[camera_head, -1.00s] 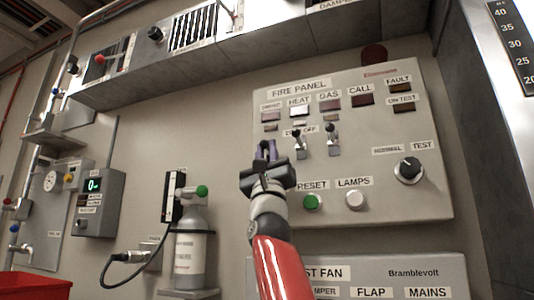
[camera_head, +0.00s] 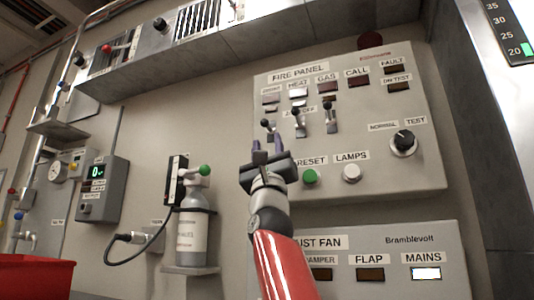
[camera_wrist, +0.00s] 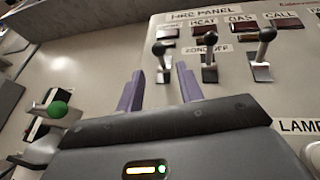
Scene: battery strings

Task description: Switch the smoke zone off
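The fire panel (camera_head: 385,160) is a pale grey box on the wall with a row of three toggle levers with black ball ends. The leftmost, the smoke lever (camera_head: 266,125), stands under a blurred label, left of the heat lever (camera_head: 297,122) and gas lever (camera_head: 329,117). All three balls point upward; the smoke lever also shows in the wrist view (camera_wrist: 160,52). My gripper (camera_head: 267,147) is just below the smoke lever, its purple fingers apart and empty. In the wrist view the fingers (camera_wrist: 158,88) have the lever beyond the gap; I see no clear contact.
Below the levers are a green reset button (camera_head: 310,177) and a white lamps button (camera_head: 351,173). A rotary knob (camera_head: 403,143) is at right. A gas cylinder (camera_head: 193,228) stands left of my arm. A lower panel (camera_head: 430,250) has a lit MAINS lamp.

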